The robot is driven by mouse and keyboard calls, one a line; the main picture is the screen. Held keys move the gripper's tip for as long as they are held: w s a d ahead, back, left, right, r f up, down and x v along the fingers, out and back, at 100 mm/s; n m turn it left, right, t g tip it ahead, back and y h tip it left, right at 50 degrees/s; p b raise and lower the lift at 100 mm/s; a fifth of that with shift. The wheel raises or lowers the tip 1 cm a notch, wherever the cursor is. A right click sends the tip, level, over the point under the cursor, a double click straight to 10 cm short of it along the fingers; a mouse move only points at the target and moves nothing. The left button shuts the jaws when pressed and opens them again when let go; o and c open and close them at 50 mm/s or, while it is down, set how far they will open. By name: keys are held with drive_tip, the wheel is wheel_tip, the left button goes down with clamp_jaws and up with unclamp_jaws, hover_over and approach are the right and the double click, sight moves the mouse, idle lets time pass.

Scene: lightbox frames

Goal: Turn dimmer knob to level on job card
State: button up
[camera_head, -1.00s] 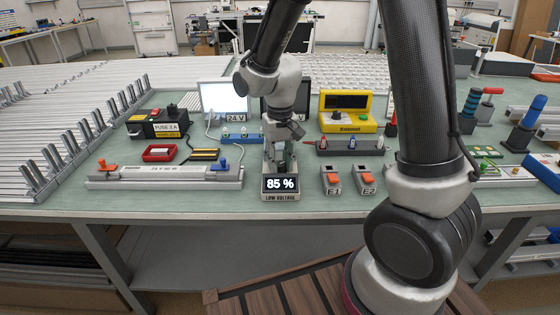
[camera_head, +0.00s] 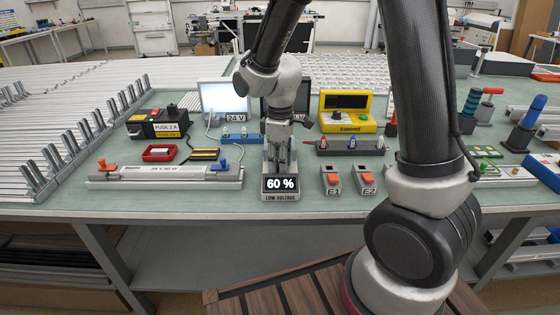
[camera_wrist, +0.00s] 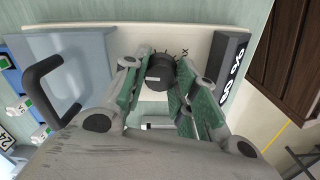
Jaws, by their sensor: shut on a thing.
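The dimmer unit's display (camera_head: 280,184) reads 60 % above a "LOW VOLTAGE" label. In the wrist view the display (camera_wrist: 230,64) is seen edge-on at the right of the pale dimmer plate (camera_wrist: 205,38). The dark round knob (camera_wrist: 160,72) sits between the green-padded fingers of my gripper (camera_wrist: 158,88). My gripper is shut on the knob. In the head view my gripper (camera_head: 280,166) points down just behind the display and hides the knob. I cannot make out a job card with a level.
A lit white panel (camera_head: 222,98) stands behind left, with a dark panel partly behind my arm. Orange-switched blocks (camera_head: 332,180) stand close right of the dimmer. A long grey unit (camera_head: 165,175) lies left. A yellow device (camera_head: 346,112) stands behind right.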

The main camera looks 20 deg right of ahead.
drive_tip(key=n, duration=0.4)
drive_tip(key=shift+n, duration=1.8)
drive_tip(key=o, duration=1.1)
drive_tip(key=shift+c, duration=0.2)
